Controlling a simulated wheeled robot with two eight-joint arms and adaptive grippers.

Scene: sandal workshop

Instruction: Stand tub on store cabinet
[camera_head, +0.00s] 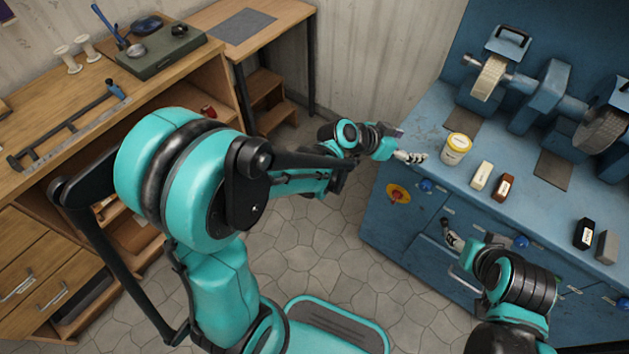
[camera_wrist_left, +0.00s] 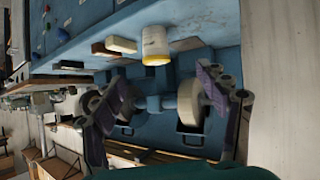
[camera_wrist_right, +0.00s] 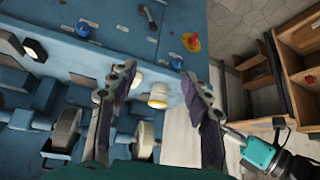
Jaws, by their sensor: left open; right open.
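The tub (camera_head: 457,148) is white with a yellow lid and stands upright on the blue bench near its left edge. My left gripper (camera_head: 412,157) is open and empty, just left of the tub and apart from it. In the left wrist view the tub (camera_wrist_left: 155,45) lies ahead, between the directions of the two fingers. My right gripper (camera_head: 452,235) is open and empty at the bench's front, by the drawers. The tub (camera_wrist_right: 158,95) also shows between its fingers in the right wrist view, farther off. I cannot tell for sure which furniture is the store cabinet.
A grinder (camera_head: 545,92) stands behind the tub on the blue bench (camera_head: 430,120). A cream block (camera_head: 481,175) and a brown block (camera_head: 503,187) lie right of the tub. A wooden workbench (camera_head: 150,110) with tools stands at the left; a wooden table (camera_head: 275,30) stands behind.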

